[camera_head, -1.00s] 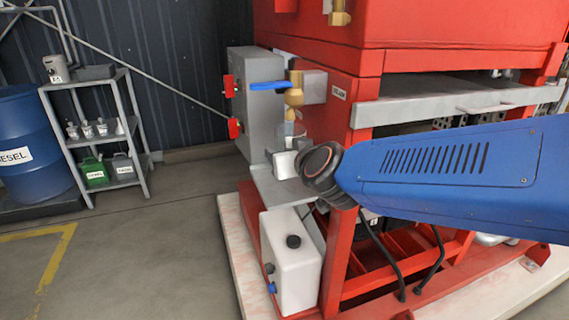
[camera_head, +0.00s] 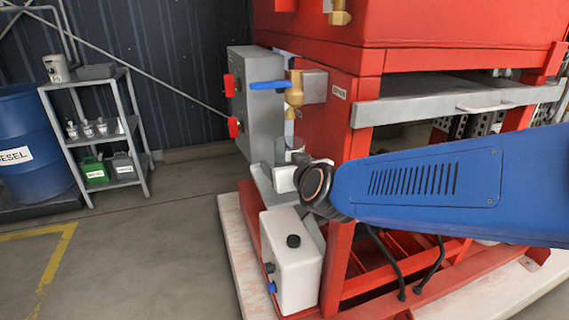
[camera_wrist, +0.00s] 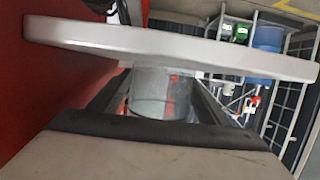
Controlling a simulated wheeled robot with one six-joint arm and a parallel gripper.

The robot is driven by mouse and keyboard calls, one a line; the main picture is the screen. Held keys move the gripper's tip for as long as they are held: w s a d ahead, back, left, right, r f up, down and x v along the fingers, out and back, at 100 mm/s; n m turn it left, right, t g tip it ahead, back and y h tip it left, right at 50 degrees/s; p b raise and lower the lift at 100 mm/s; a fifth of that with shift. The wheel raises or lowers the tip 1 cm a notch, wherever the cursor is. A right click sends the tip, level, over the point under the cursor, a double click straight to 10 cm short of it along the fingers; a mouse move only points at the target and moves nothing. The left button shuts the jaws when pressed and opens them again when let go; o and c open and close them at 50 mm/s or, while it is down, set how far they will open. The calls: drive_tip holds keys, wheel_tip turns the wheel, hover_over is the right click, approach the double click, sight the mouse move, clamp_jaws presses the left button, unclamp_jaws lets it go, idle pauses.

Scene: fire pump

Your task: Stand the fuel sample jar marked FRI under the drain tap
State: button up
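The drain tap (camera_head: 293,92) is brass with a blue lever and sits on the left side of the red pump unit. A clear jar (camera_head: 296,155) is below its outlet, with a gap between them. My gripper (camera_head: 284,178) is shut on the jar, which also shows between the dark fingers in the upside-down wrist view (camera_wrist: 160,93). The jar looks upright. A pale grey bracket shelf (camera_head: 264,184) lies under it, its edge broad in the wrist view (camera_wrist: 170,45). That edge hides the jar's base, so I cannot tell whether it touches. No FRI mark is readable.
A grey control box (camera_head: 243,100) with red switches stands left of the tap. A white tank (camera_head: 290,262) is below the shelf. At far left, a rack (camera_head: 128,120) holds several small jars and cans beside a blue drum (camera_head: 25,135). The floor between is clear.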

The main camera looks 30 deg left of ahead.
drive_tip(key=shift+r, duration=0.2)
wheel_tip(320, 180, up, 4)
drive_tip(key=f, duration=0.1)
hover_over(301, 199)
drive_tip(key=shift+r, duration=0.25)
idle(0.6)
